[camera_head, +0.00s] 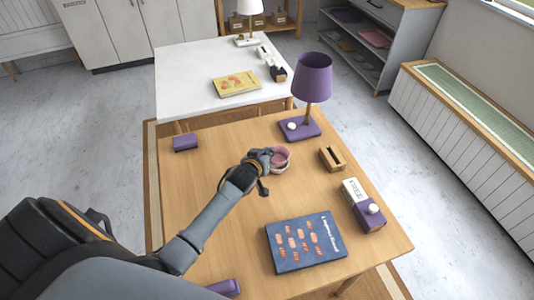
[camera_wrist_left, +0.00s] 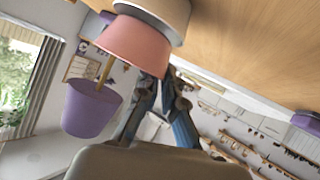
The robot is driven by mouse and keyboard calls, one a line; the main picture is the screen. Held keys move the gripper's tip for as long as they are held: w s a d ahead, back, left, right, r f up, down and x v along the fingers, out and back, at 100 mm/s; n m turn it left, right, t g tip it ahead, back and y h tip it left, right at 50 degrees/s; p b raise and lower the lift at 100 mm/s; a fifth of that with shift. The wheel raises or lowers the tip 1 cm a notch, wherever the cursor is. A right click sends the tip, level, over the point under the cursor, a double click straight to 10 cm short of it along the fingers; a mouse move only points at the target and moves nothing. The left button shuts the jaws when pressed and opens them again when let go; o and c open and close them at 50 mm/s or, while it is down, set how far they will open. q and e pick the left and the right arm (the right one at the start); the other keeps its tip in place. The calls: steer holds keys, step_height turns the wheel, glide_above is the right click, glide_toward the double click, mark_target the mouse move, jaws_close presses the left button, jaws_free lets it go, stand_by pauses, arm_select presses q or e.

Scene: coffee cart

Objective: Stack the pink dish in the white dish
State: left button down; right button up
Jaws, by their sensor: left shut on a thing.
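The pink dish (camera_head: 281,155) is over the white dish (camera_head: 281,168) on the wooden table in the head view. My left gripper (camera_head: 267,160) is shut on the left side of the pink dish. In the left wrist view, which looks upside down, the pink dish (camera_wrist_left: 137,42) projects from the white dish (camera_wrist_left: 165,14). The pink dish's lower part is hidden by the white dish's rim, so I cannot tell whether it rests on the bottom. My right gripper is not in view.
A purple lamp (camera_head: 312,78) stands behind the dishes. A wooden holder (camera_head: 332,158), a white and purple box (camera_head: 363,205) and a blue book (camera_head: 305,243) lie to the right and front. A purple box (camera_head: 185,143) sits back left.

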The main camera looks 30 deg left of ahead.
arm_select(q)
steer(key=shift+f, duration=0.4)
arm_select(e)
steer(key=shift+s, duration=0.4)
arm_select(q)
steer(key=shift+f, duration=0.1)
steer(key=shift+f+b, duration=0.4)
steer(key=shift+f, duration=0.15)
steer(key=c, duration=1.5)
jaws_free()
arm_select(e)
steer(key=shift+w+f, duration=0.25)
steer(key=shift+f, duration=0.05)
